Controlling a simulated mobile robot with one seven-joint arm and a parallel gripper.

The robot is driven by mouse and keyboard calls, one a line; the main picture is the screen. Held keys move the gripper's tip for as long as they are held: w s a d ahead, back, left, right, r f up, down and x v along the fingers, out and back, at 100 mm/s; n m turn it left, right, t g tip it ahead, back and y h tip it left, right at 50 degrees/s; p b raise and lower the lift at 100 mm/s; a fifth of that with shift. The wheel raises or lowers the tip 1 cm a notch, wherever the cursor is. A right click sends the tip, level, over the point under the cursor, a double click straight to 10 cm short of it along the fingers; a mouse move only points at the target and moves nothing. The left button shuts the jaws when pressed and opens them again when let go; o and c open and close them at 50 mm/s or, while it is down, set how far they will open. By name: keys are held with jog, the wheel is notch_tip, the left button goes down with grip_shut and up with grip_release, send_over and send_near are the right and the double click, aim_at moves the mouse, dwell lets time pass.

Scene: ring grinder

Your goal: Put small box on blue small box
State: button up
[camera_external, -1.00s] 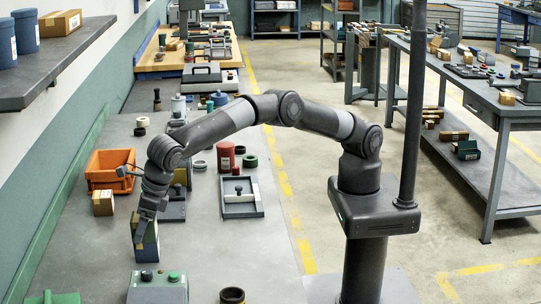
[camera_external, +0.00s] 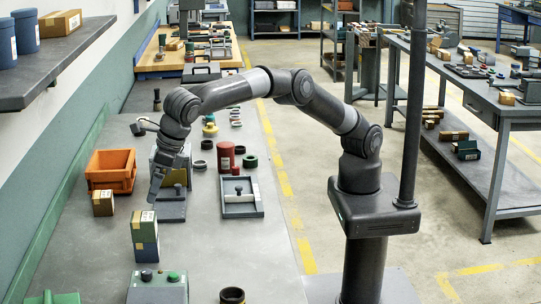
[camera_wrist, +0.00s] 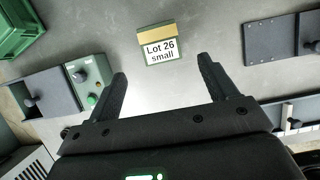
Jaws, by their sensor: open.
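A small green box (camera_external: 143,222) with a tan top strip sits on the blue small box (camera_external: 146,250) on the grey bench. The two form an upright stack, and their sides look roughly lined up. In the wrist view the green box (camera_wrist: 158,46) shows its label "Lot 26 small", ahead of the fingers and apart from them. My gripper (camera_external: 154,197) is above and behind the stack, clear of it. In the wrist view my gripper (camera_wrist: 163,82) is open, with nothing between its fingers. The blue box cannot be made out in the wrist view.
A brown carton (camera_external: 103,203) stands by the orange bin (camera_external: 111,171) left of my gripper. A control box (camera_external: 158,287) with knobs is in front of the stack. A tray (camera_external: 240,206) and a red can (camera_external: 226,157) are to the right. Bench around the stack is mostly clear.

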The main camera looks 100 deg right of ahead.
jog(key=s+d+r+m, duration=0.4)
jog(key=d+r+m, duration=0.1)
jog(key=d, duration=0.5)
jog(key=s+d+r+m, duration=0.4)
jog(key=d+r+m, duration=0.15)
jog(key=d, duration=0.45)
jog(key=s+d+r+m, duration=0.4)
jog(key=d+m, duration=0.2)
jog(key=d, duration=0.4)
jog(key=s+d+f+m, duration=0.3)
jog(key=s+d+m, duration=0.7)
jog(key=s+d, duration=0.35)
jog(key=s+d+f+m, duration=0.2)
jog(key=s+f+m, duration=0.2)
jog(key=s, duration=0.3)
jog(key=s+d+f+m+t, duration=0.1)
jog(key=s+d+f+m, duration=0.2)
jog(key=s, duration=0.4)
jog(key=shift+s+d+f+m, duration=0.3)
jog(key=shift+f+m, duration=0.45)
jog(key=shift+m, duration=0.5)
